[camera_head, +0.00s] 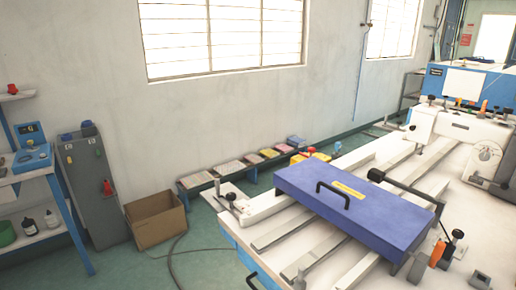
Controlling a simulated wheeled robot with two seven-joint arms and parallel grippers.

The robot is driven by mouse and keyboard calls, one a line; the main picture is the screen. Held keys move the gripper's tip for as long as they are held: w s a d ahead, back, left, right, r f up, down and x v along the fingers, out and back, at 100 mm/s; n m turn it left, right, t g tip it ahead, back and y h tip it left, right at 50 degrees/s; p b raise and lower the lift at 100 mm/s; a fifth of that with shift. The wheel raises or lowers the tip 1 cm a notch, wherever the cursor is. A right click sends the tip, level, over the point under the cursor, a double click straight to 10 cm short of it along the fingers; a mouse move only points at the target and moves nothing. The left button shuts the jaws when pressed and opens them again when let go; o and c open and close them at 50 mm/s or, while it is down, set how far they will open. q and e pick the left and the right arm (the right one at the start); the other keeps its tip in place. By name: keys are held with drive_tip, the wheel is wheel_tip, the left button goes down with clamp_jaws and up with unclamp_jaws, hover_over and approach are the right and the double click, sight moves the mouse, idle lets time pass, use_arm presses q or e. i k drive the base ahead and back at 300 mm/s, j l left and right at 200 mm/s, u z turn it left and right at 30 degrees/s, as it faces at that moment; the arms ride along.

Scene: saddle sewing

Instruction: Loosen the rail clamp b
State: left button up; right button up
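Neither of my grippers shows in the head view. Several clamp-like fittings with dark knobs sit around the white machine table (478,232) at the right. One fitting (230,198) stands at the table's far left corner. A black-knobbed lever (456,236) stands near the right front, beside an orange-handled part (437,254). I cannot tell which of these is rail clamp b, nor whether it is tight or loose.
A blue cover (350,208) with a black handle lies across the table's pale rails (283,228). A blue-and-white machine (468,84) stands behind. A cardboard box (155,219), a grey cabinet (89,190) and a low bench (200,179) line the wall. Floor at left centre is mostly clear, with a cable.

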sight(231, 197)
drive_tip(key=i+j+z, duration=0.1)
drive_tip(key=i+j, duration=0.35)
drive_tip(key=j, duration=0.2)
drive_tip(key=i+j+z, duration=0.15)
drive_tip(key=j, duration=0.2)
drive_tip(key=i+j, duration=0.25)
drive_tip(key=i+j+z, duration=0.15)
drive_tip(key=j, duration=0.35)
drive_tip(key=i+j, duration=0.2)
drive_tip(key=j, duration=0.15)
drive_tip(key=i+j+z, duration=0.15)
drive_tip(key=j, duration=0.25)
drive_tip(key=i+j, duration=0.15)
drive_tip(key=j, duration=0.25)
drive_tip(key=z, duration=0.05)
